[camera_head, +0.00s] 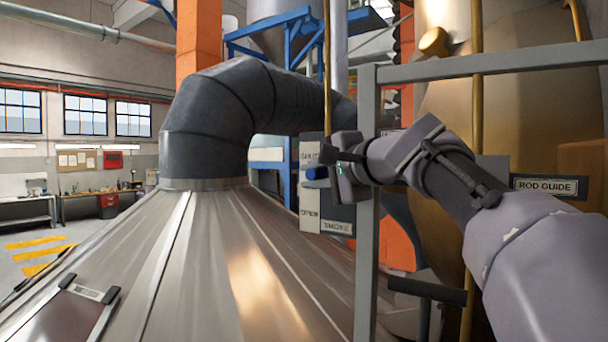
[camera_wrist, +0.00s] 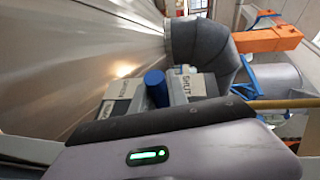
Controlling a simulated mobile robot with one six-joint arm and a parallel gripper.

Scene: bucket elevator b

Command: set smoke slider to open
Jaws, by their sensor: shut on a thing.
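The smoke slider's blue knob (camera_head: 316,173) stands out to the left of my gripper, in front of a pale plate (camera_head: 308,190). The plate reads SHUT near the top, OPEN near the bottom and SMOKE at the lower right. The knob is between the two words, somewhat nearer SHUT. My gripper (camera_head: 338,172) is shut on the knob; its fingers partly hide the plate. In the wrist view the blue knob (camera_wrist: 156,88) shows beyond the dark gripper edge, beside the SHUT label (camera_wrist: 186,86). The exact finger contact is hidden.
A grey metal frame post (camera_head: 366,220) stands just right of my gripper, with a crossbar (camera_head: 490,64) above my arm. A thin brass rod (camera_head: 327,65) hangs above the gripper. A sloping metal hood (camera_head: 200,260) and a dark duct (camera_head: 215,120) fill the left.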

